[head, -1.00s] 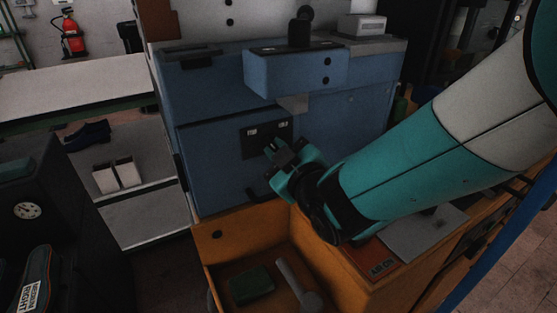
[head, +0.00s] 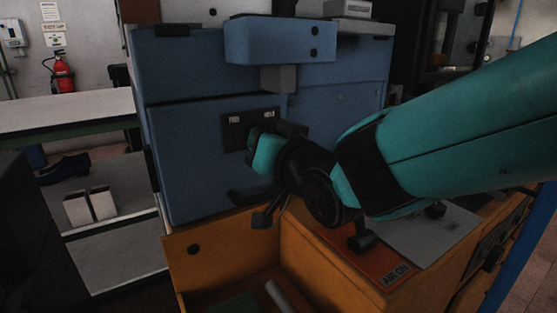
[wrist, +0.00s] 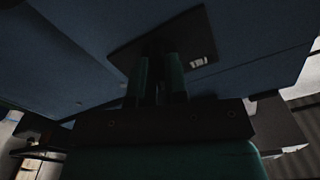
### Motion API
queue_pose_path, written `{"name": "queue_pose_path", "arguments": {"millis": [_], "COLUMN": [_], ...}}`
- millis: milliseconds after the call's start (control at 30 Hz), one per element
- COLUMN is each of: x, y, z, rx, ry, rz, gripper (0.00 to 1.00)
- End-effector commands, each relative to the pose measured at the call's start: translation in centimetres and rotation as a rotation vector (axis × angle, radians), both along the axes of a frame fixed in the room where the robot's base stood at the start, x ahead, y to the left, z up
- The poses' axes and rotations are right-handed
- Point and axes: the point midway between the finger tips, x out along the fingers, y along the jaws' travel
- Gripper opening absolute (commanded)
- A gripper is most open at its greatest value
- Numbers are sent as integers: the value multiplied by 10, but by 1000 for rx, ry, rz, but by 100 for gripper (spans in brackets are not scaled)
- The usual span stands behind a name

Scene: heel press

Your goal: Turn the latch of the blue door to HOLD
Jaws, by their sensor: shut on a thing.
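The blue door (head: 180,165) is closed on the front of the blue machine. Its dark latch plate (head: 233,139) carries two small white labels; the right one seems to read HOLD and the left one is too blurred to be sure of. My gripper (head: 257,136) is at the plate, below the labels. In the wrist view, my gripper (wrist: 158,80) has both green fingers close together against the plate (wrist: 135,48), shut on the latch. The latch is mostly hidden by the fingers, so its angle cannot be read. One label shows right of the fingers.
An orange drawer (head: 215,262) stands open below the door, with items inside. A dark curved handle (head: 250,197) is low on the door. A blue box (head: 275,42) juts out above. A grey bench (head: 60,105) is at left.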

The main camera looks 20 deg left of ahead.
Motion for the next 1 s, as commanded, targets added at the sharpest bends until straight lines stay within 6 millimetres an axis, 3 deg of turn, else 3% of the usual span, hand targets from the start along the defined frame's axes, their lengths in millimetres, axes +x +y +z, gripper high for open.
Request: {"name": "queue_pose_path", "arguments": {"millis": [500,1000], "x": [1,1], "y": [0,-1], "z": [0,1], "rx": [247,307], "ry": [283,355], "rz": [-2,-3], "gripper": [0,0]}}
